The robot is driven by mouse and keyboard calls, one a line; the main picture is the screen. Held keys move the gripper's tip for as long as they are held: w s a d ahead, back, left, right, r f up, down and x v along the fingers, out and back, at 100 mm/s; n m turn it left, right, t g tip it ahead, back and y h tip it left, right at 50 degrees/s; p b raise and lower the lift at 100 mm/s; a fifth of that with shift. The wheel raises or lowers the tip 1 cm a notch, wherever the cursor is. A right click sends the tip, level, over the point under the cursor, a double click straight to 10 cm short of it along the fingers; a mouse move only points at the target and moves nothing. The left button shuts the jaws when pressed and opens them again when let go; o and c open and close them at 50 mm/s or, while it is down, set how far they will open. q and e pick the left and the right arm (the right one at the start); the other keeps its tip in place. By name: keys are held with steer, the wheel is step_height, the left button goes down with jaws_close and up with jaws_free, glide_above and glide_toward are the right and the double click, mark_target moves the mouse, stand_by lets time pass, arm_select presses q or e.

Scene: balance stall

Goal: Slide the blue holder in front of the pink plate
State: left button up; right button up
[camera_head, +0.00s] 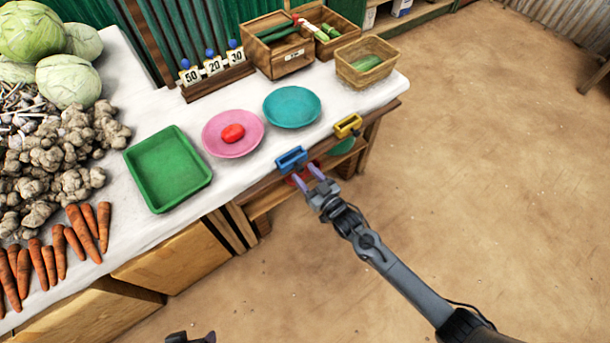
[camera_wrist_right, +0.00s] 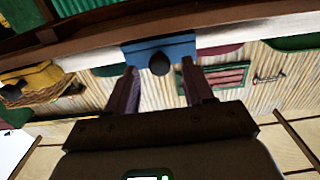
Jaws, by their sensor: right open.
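The blue holder (camera_head: 291,158) sits at the table's front edge, a little right of straight in front of the pink plate. The pink plate (camera_head: 217,143) lies on the white tabletop with a red item (camera_head: 233,133) on it. My right gripper (camera_head: 308,176) is open and empty, just off the front edge, its purple fingers pointing at the blue holder. In the right wrist view the blue holder (camera_wrist_right: 137,52), with a dark round knob, lies just beyond and between the open fingertips (camera_wrist_right: 159,68). I cannot tell whether they touch it. My left gripper does not show clearly.
A yellow holder (camera_head: 347,126) sits right of the blue one along the edge. A teal plate (camera_head: 291,107) lies behind it. A green tray (camera_head: 167,168) lies left of the pink plate. Number tags (camera_head: 213,66) and a basket (camera_head: 365,62) stand behind. The floor (camera_head: 480,170) is clear.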

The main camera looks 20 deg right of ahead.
steer(key=shift+w+a, duration=0.1)
steer(key=shift+w, duration=0.3)
jaws_close()
